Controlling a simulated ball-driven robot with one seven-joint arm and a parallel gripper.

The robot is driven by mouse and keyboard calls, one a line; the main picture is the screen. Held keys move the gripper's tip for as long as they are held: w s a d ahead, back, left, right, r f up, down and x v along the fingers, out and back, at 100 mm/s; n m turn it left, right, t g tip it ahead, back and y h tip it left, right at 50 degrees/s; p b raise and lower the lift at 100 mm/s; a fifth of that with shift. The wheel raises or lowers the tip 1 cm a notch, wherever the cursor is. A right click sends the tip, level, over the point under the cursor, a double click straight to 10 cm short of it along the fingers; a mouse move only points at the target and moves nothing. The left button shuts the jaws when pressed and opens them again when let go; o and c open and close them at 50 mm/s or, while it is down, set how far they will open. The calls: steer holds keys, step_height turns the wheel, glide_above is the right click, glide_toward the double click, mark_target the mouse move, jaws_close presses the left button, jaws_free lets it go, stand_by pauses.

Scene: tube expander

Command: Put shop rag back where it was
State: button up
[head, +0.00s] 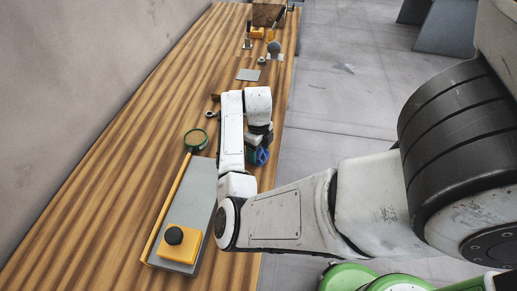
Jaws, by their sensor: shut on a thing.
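My gripper (262,140) is in the head view, pointing down near the bench's right edge, beyond the grey plate. It is dark and small here, and its fingers are mostly hidden. A crumpled-looking blue thing (260,156), which I take to be the shop rag, shows right at its tip. The gripper is shut on it. I cannot tell whether the rag touches the bench top.
The wooden bench (110,165) runs along a wall. A grey plate (203,190) bears a yellow block with a black knob (176,245); a yellow rod (168,207) lies alongside. A green-rimmed round tool (196,139) and a small grey plate (248,75) lie farther back. Left bench is clear.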

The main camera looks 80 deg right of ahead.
steer(key=o, duration=1)
step_height(320, 180, up, 12)
steer(key=b, duration=0.1)
steer(key=shift+r, duration=0.1)
